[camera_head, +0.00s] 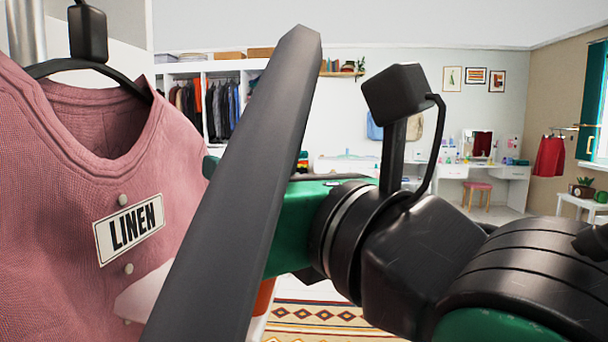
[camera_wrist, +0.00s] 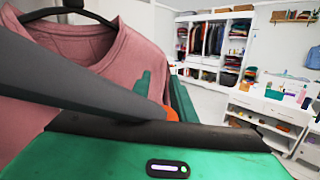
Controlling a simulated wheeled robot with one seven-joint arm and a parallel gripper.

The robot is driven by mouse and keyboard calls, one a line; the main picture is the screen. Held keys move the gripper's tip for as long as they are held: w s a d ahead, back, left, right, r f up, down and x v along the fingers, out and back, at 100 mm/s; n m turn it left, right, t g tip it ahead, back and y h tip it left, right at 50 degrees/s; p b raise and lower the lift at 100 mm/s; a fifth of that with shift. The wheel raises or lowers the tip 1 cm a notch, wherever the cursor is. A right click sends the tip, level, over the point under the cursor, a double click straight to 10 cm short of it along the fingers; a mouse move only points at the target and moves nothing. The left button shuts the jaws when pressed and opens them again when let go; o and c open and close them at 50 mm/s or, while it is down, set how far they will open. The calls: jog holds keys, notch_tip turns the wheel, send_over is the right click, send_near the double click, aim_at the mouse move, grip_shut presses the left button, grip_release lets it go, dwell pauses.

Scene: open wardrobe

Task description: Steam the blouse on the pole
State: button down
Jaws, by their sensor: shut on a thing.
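The pink blouse (camera_head: 60,190) hangs on a black hanger (camera_head: 90,66) at the left of the head view, with a white "LINEN" tag (camera_head: 129,229) on its front. The blouse also fills the upper left of the wrist view (camera_wrist: 112,62). My gripper (camera_wrist: 164,98), with green fingers, is close in front of the blouse and shut on an orange and white thing (camera_head: 264,296), seemingly the steamer. Its orange part shows between the fingers in the wrist view (camera_wrist: 171,114). A pale tip (camera_head: 140,297) lies before the blouse; I cannot tell whether it touches. No steam shows.
A dark grey bar (camera_head: 240,190) crosses both views and hides much of the gripper. A grey pole (camera_head: 27,30) stands at the upper left. Behind are an open wardrobe (camera_wrist: 214,45), a dressing table (camera_head: 500,171), a pink stool (camera_head: 478,187) and a patterned rug (camera_head: 330,315).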

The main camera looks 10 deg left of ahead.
jog(key=shift+w+a, duration=0.1)
jog(key=shift+w, duration=0.95)
jog(key=shift+f, duration=0.15)
notch_tip(320, 180, down, 6)
jog(key=shift+f, duration=0.25)
dwell(1.3)
jog(key=shift+f, duration=0.2)
jog(key=s+d, duration=0.1)
jog(key=s, duration=1)
jog(key=shift+f, duration=0.2)
dwell(2.5)
jog(key=shift+s+d, duration=0.15)
jog(key=shift+s, duration=0.3)
dwell(0.5)
